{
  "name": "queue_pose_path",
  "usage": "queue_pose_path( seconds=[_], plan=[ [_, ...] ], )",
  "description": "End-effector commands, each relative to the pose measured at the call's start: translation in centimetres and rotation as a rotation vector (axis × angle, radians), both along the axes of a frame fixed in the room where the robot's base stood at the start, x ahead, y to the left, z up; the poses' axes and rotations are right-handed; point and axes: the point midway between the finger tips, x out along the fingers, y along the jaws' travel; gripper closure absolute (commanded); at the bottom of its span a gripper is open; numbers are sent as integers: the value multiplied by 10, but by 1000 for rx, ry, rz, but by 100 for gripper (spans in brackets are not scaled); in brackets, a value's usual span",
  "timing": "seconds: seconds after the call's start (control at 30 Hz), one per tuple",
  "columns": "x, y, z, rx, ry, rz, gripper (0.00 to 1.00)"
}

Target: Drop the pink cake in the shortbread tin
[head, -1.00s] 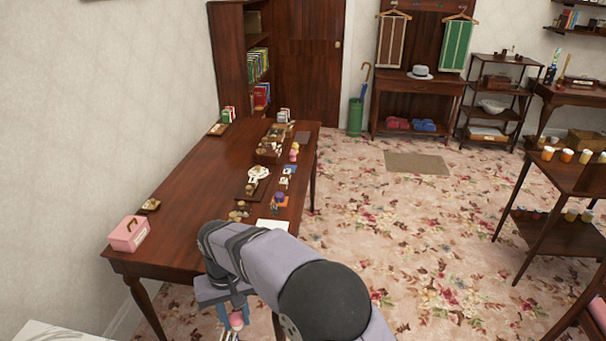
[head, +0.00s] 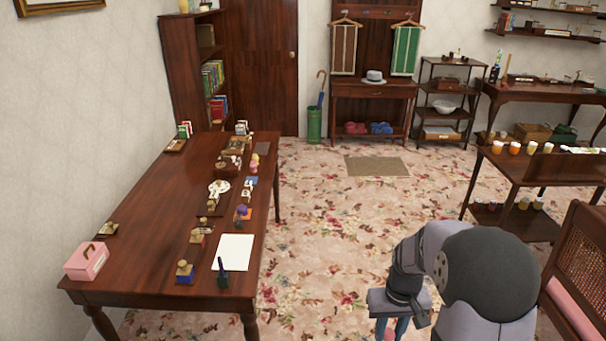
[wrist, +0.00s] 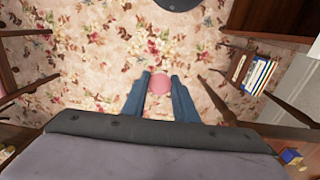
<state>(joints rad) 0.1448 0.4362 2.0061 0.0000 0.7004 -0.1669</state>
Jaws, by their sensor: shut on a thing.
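My gripper (head: 390,327) is low in the head view, right of the long table and above the carpet. In the wrist view its blue fingers are shut on the round pink cake (wrist: 159,82), held at their tips. Only a sliver of the cake shows in the head view, at the bottom edge. I cannot pick out the shortbread tin with certainty. A pink box with a handle and pale label (head: 87,261) stands on the near left corner of the long table.
The long table (head: 150,225) holds several small items and a white sheet (head: 233,252). At right are a dark side table (head: 525,180) with several small jars and a cane-backed chair (head: 575,270). Open carpet (head: 320,250) lies between.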

Motion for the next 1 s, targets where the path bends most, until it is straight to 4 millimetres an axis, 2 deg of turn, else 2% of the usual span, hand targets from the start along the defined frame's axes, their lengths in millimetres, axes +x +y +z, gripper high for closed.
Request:
queue_pose_path(
  seconds=[0.1, 0.23, 0.43, 0.57, 0.67, 0.77, 1.0],
  plan=[
    [-7, -12, -1, 0, -2, -18, 95],
    [-9, -16, -1, 0, -2, -23, 95],
    [-9, -14, 0, 0, -2, -17, 95],
    [-7, -3, 5, 0, -2, 13, 95],
    [-5, 16, 11, 0, -1, 65, 95],
    [-5, 45, 19, 0, 0, 142, 95],
    [-23, 138, 35, 0, 1, 399, 95]
  ],
)
